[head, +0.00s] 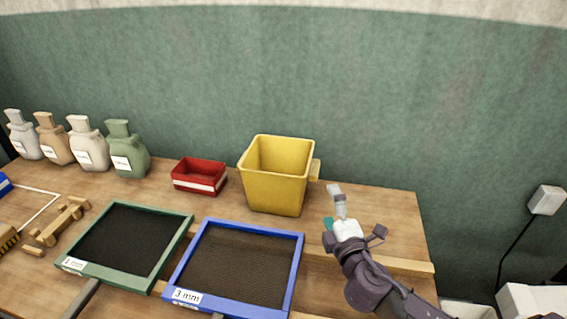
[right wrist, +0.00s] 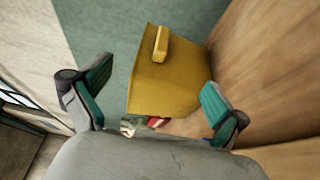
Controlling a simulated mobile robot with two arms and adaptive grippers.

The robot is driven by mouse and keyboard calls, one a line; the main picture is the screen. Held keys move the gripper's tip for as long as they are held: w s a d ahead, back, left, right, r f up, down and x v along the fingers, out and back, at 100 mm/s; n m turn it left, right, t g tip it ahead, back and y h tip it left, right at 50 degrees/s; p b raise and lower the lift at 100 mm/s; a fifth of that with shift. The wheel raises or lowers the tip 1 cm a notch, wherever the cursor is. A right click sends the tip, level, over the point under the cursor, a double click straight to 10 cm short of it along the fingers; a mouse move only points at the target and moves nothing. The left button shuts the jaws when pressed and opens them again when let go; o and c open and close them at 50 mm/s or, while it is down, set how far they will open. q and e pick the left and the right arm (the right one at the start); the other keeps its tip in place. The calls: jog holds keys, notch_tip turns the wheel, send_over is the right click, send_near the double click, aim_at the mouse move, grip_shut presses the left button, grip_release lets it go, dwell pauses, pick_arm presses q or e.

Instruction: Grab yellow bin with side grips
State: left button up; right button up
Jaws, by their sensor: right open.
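The yellow bin (head: 274,190) stands upright and open-topped on the wooden table in the head view. The bin's left side is hidden in the head view. My left gripper is not in view.
A red box (head: 199,176) stands left of the bin. A green-framed sieve (head: 125,241) and a blue-framed sieve (head: 240,266) lie in front. Several sacks (head: 128,150) stand at the back left.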

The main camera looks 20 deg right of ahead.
send_near(311, 160)
jog(key=x, duration=0.2)
jog(key=p+x, duration=0.1)
jog(key=x, duration=0.1)
jog(key=p+x, duration=0.1)
jog(key=x, duration=0.1)
jog(key=shift+w+d+f, duration=0.15)
jog(key=shift+w+f, duration=0.15)
jog(key=shift+w, duration=0.1)
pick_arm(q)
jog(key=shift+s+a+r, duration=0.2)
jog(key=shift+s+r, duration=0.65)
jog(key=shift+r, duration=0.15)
